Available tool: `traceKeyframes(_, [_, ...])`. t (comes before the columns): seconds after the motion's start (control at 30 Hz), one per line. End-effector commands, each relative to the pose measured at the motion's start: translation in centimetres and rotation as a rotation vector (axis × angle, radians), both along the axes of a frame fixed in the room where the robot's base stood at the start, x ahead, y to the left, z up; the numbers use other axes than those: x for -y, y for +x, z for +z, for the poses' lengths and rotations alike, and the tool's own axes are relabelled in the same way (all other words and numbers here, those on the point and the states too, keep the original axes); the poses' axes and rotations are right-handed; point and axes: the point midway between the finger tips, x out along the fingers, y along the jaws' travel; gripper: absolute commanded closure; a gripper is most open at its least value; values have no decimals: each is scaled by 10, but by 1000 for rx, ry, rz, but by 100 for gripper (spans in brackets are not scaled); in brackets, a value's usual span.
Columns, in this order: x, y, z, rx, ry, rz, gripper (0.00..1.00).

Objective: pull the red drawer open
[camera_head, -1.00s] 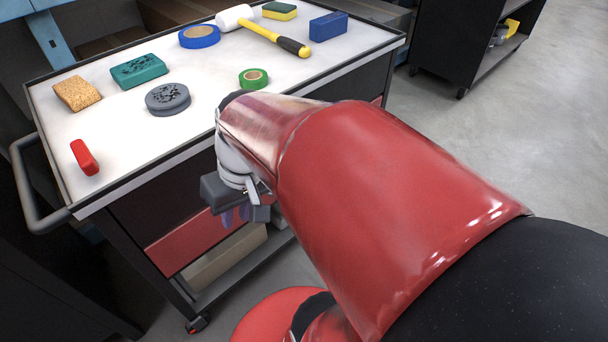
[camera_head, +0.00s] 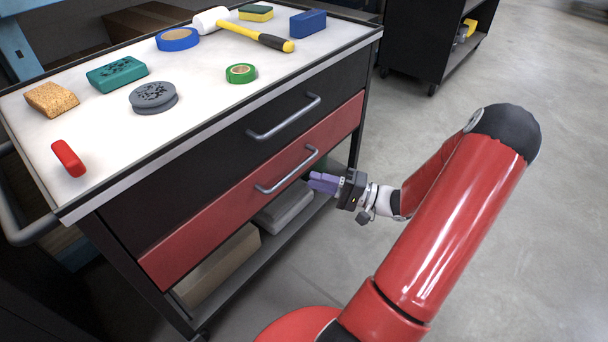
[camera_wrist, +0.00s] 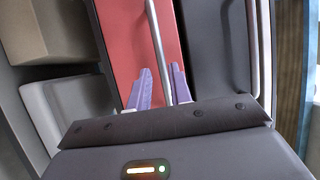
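The red drawer (camera_head: 215,214) is the lower drawer of a dark cart, and its front looks flush with the cart. Its grey bar handle (camera_head: 286,172) is in plain view. My gripper (camera_head: 311,181) has purple fingers and is close to the right end of this handle, in front of the drawer. In the wrist view, my gripper (camera_wrist: 161,68) is open, with its fingers apart. The handle (camera_wrist: 155,40) runs between them there, before the red drawer front (camera_wrist: 120,35). I cannot tell whether either finger touches the bar.
A black drawer (camera_head: 225,130) with its own handle (camera_head: 284,118) is above the red one. Boxes (camera_head: 222,268) sit on the shelf below. A hammer (camera_head: 255,35), tapes and blocks lie on the cart's white top (camera_head: 60,110). Floor (camera_head: 520,80) is clear at right.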

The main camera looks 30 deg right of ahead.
Motion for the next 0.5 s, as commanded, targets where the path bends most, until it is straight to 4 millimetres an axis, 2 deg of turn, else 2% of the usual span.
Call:
traceKeyframes(0.07, [7,1,-2,21,16,-31,79])
traceKeyframes(0.17, [4,6,-1,28,19,-40,79])
traceKeyframes(0.5, [-32,43,8,25,18,-36,79])
